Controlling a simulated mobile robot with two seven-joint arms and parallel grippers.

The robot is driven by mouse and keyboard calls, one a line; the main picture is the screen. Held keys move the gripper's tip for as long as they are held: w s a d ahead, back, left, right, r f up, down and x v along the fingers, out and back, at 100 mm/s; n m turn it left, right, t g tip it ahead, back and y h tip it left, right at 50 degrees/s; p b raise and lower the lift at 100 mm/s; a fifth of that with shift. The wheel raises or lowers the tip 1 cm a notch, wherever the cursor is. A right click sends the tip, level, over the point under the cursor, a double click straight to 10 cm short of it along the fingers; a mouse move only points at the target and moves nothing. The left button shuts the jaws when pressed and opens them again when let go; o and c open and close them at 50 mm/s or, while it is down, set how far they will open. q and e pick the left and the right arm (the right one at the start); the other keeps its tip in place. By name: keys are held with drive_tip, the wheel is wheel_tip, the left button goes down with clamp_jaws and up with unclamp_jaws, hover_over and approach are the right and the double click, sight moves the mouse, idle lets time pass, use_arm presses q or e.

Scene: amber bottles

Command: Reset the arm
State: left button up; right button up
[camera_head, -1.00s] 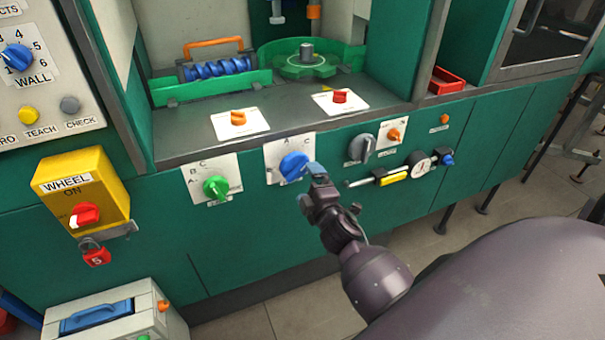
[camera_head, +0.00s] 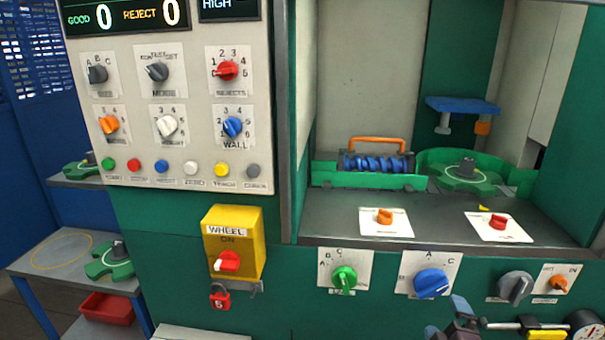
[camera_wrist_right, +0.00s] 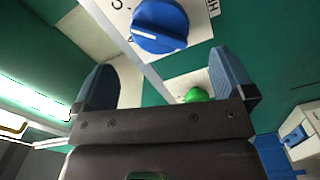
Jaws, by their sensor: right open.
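My right gripper (camera_head: 458,308) shows at the bottom edge of the head view, below and right of the blue knob (camera_head: 432,283). In the right wrist view my right gripper (camera_wrist_right: 165,80) is open, its two blue-grey fingers wide apart with nothing held between them. The blue knob (camera_wrist_right: 160,22) shows beyond the fingers there, apart from them. The green knob (camera_wrist_right: 197,95) is partly hidden behind the gripper body. Most of the right arm is cut off below the head view. My left gripper is in neither view.
The green machine front carries the green knob (camera_head: 345,278), a grey knob (camera_head: 515,287) and a gauge (camera_head: 586,326) near the right gripper. A yellow WHEEL switch box (camera_head: 233,243) with a red padlock (camera_head: 219,297) juts out at left. A side table (camera_head: 70,262) stands far left.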

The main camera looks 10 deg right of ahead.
drive_tip(key=s+a+f+m+g+y, duration=0.2)
drive_tip(key=s+a+f+m+g, duration=0.1)
drive_tip(key=s+f, duration=0.4)
drive_tip(key=s+a+f+m+g+y, duration=0.2)
drive_tip(key=s+a+f+m, duration=0.3)
drive_tip(key=s, duration=0.8)
wheel_tip(320, 180, down, 3)
drive_tip(key=m+g, duration=0.1)
drive_tip(key=m, duration=0.2)
drive_tip(key=shift+s+a+r, duration=0.15)
drive_tip(key=shift+a, duration=0.15)
